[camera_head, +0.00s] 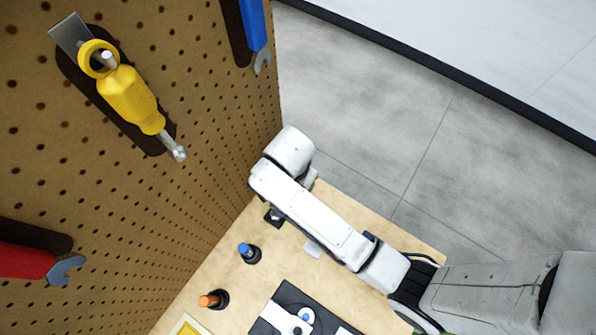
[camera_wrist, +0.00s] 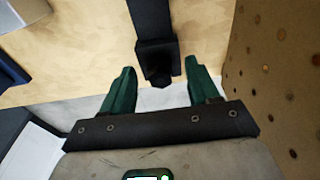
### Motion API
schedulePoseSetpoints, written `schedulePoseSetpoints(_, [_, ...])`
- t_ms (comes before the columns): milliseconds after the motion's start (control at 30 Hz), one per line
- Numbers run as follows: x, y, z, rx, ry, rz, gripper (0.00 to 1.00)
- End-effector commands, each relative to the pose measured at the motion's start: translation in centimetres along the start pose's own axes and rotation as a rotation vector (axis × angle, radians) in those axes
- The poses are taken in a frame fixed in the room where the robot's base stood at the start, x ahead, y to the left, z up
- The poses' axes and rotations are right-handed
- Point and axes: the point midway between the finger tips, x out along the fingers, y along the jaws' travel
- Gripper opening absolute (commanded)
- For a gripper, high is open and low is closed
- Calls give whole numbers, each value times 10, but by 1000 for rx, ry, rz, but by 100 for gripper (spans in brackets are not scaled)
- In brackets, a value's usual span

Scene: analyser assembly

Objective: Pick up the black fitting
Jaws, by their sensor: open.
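The black fitting (camera_wrist: 156,50) shows in the wrist view as a dark upright shape with a blocky lower end. It reaches down from the top edge over the wooden table. My gripper (camera_wrist: 159,68) is open, with one green finger on each side of the fitting's lower end. Gaps show on both sides, and I cannot tell how deep the fitting sits between the fingers. In the head view a small black piece (camera_head: 273,217) shows at the table's edge beside my arm, probably the same fitting. My gripper is hidden there behind my arm.
A brown pegboard (camera_head: 200,190) with hanging tools rises close on the left in the head view; it is on the right in the wrist view (camera_wrist: 275,80). Blue-topped (camera_head: 248,252) and orange-topped (camera_head: 212,299) pieces and a black tray (camera_head: 285,295) stand on the table.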

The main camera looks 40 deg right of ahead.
Motion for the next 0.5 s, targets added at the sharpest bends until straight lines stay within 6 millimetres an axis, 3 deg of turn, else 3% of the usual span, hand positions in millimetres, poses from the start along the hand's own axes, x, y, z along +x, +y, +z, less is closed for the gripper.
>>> schedulePoseSetpoints(233, [2, 0, 0, 0, 0, -1, 60])
schedulePoseSetpoints(500, [2, 0, 0, 0, 0, -1, 34])
